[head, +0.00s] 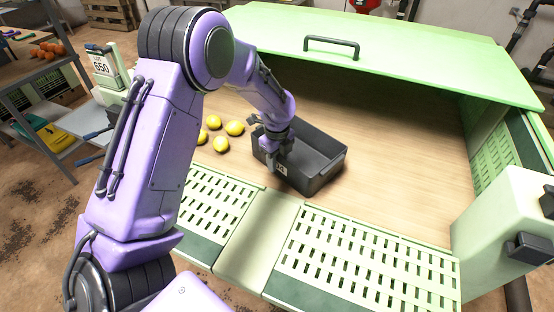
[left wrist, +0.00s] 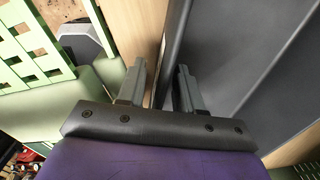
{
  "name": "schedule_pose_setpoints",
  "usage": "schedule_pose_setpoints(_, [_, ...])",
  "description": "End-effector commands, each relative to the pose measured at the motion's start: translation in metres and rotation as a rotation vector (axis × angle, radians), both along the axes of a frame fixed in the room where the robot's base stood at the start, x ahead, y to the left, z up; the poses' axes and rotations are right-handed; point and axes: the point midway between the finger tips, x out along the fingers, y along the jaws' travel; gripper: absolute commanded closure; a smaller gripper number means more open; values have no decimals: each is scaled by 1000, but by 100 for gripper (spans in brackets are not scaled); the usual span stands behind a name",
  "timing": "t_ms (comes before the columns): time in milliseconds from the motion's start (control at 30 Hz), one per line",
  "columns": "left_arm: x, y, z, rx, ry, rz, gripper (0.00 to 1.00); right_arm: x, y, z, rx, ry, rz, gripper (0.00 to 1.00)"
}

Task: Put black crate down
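The black crate (head: 322,168) is an open, empty-looking box that appears to rest upright on the wooden surface (head: 400,150), behind the slatted green front panels. In the left wrist view its dark wall (left wrist: 235,50) fills the right side. My left gripper (head: 279,150) is at the crate's left front side, pointing down. In the left wrist view the fingers of my left gripper (left wrist: 158,85) are apart, one on each side of the crate's wall, with wood showing between the left finger and the wall. My right gripper is not in view.
Several yellow lemons (head: 222,137) lie on the wood left of the crate. A green lid with a handle (head: 331,46) overhangs the back. Slatted panels (head: 365,262) run along the front. Wood to the right of the crate is clear. A shelf (head: 45,95) stands far left.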

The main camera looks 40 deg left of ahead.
Motion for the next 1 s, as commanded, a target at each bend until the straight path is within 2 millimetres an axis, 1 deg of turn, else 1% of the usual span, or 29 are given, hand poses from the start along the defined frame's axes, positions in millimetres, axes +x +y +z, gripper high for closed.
schedule_pose_setpoints(167, [0, 0, 0, 0, 0, 0, 65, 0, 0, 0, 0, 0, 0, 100])
schedule_pose_setpoints(267, [0, 0, 5, 0, -1, -1, 65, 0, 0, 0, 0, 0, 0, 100])
schedule_pose_setpoints(367, [1, 0, 21, -1, -5, 0, 65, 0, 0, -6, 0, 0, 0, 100])
schedule_pose_setpoints(600, [1, 0, 83, 0, -6, -1, 65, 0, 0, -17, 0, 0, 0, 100])
schedule_pose_setpoints(700, [0, 0, 103, -1, -4, -1, 65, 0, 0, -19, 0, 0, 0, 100])
schedule_pose_setpoints(833, [0, 0, 119, 0, -1, 0, 65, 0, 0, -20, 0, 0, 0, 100])
schedule_pose_setpoints(1000, [-1, 0, 123, 0, 1, 0, 65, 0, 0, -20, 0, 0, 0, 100])
